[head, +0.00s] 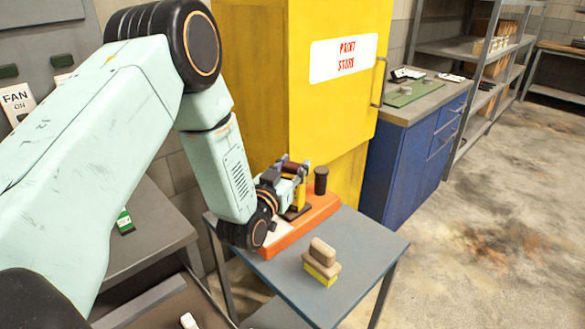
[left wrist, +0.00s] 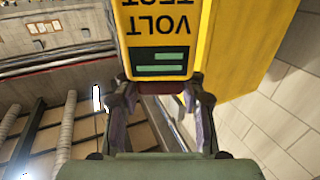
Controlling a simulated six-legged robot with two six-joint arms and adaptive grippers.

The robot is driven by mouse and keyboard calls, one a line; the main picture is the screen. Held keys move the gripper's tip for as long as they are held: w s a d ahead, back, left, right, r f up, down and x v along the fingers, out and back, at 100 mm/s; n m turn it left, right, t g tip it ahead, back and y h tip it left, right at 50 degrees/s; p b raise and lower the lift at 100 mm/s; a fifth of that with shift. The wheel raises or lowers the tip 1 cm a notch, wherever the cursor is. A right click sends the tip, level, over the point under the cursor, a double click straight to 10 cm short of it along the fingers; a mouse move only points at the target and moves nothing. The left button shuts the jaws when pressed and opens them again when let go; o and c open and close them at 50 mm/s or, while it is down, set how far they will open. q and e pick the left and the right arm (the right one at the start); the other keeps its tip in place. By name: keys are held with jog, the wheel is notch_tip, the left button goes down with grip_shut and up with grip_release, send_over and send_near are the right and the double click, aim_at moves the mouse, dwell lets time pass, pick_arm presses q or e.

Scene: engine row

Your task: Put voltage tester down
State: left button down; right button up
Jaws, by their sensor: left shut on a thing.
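In the head view the tester shows as a small yellow piece (head: 300,194), partly hidden by my left gripper (head: 292,172). It is over or on an orange base (head: 318,210) on a small grey table (head: 360,238). I cannot tell whether it touches the base. My right gripper is not in view.
A black cylinder (head: 321,180) stands on the orange base. A brown-handled block with a yellow underside (head: 322,262) sits near the table's front. A yellow "PAINT STORE" cabinet (head: 340,110) stands close behind. The table's right part is clear.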

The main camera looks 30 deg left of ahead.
pick_arm(q)
jog(key=shift+w+a+f, duration=0.1)
jog(key=shift+w+f, duration=0.05)
jog(key=shift+w, duration=0.1)
jog(key=c, duration=1.1)
grip_release()
jog(key=o, duration=0.3)
jog(key=shift+s, duration=0.15)
jog(key=s, duration=1.1)
jog(key=shift+s+d, duration=0.4)
